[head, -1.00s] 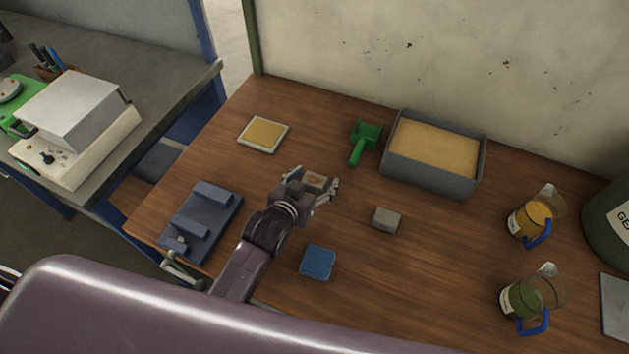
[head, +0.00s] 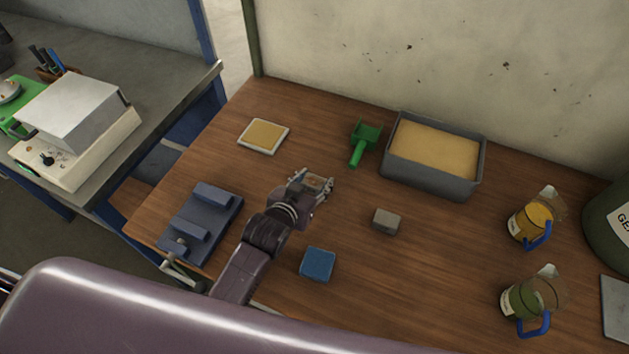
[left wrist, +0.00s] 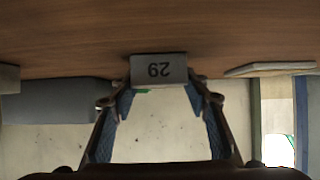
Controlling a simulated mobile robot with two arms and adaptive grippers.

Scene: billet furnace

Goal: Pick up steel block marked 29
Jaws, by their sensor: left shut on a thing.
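The steel block marked 29 (left wrist: 159,69) is a small grey block. In the left wrist view its number reads upside down and it sits between the fingertips. My left gripper (head: 318,183) is shut on it over the middle of the wooden table. In the head view the fingers mostly hide the block, and I cannot tell whether it still touches the table. My right gripper is not in view.
A second grey block (head: 387,221) and a blue pad (head: 318,263) lie nearby. A blue-grey vise (head: 205,220), sand-coloured plate (head: 263,136), green scoop (head: 364,143), grey sand box (head: 430,187) and two jugs (head: 530,220) stand around. The table between them is clear.

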